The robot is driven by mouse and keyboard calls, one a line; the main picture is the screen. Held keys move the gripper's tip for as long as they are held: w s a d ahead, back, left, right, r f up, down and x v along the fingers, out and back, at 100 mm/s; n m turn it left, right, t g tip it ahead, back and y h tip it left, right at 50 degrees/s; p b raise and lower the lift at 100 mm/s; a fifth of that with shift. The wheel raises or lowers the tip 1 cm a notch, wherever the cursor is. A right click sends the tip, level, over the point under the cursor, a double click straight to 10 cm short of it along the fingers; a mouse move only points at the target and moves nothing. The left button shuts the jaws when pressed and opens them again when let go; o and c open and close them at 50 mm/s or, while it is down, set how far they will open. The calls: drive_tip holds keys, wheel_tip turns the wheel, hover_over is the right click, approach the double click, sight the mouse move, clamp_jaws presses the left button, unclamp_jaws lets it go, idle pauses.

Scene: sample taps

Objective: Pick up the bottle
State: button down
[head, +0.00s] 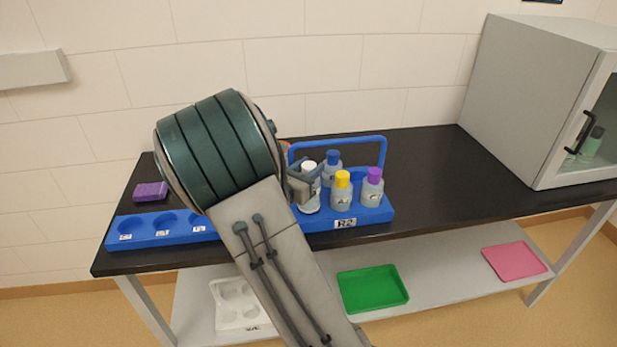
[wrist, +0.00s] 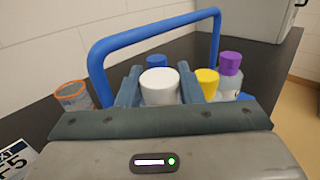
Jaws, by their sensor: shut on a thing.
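My gripper (head: 302,186) is at the left end of the blue carrier (head: 375,215), shut on the white-capped bottle (head: 311,204). In the wrist view the white cap (wrist: 159,86) sits between my two fingers (wrist: 160,88). The bottle is upright and in the carrier's area; whether its base touches the carrier floor I cannot tell. A yellow-capped bottle (head: 342,188), a purple-capped bottle (head: 371,187) and a blue-capped bottle (head: 332,166) stand close by in the carrier. My arm hides part of the carrier's left side.
A blue rack (head: 150,232) with round wells and a purple sponge (head: 150,192) lie left. An orange-rimmed container (wrist: 73,96) stands near my gripper. A grey cabinet (head: 530,95) stands right; the black bench (head: 430,165) between is clear.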

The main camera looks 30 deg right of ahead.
drive_tip(key=shift+r+p, duration=0.65)
drive_tip(key=shift+r, duration=15.1)
wheel_tip(320, 180, down, 7)
drive_tip(key=shift+f, duration=0.2)
